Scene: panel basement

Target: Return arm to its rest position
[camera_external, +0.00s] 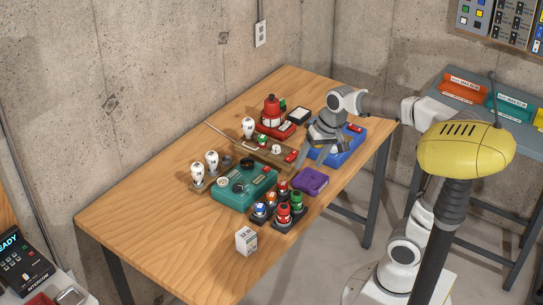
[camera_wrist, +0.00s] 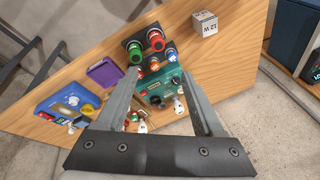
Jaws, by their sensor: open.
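The teal box (camera_wrist: 158,90) shows beyond and between the fingers. Whether a fingertip touches anything below is hard to tell. Part of the blue tray is hidden behind the gripper in the external view.
On the table are a teal box (camera_external: 232,197), a purple tray (camera_external: 311,182), several colored buttons (camera_external: 283,213), white bulbs (camera_external: 212,162), a red beacon (camera_external: 271,110) and a white cube (camera_external: 246,240). A grey bench (camera_external: 440,85) with bins stands behind the arm.

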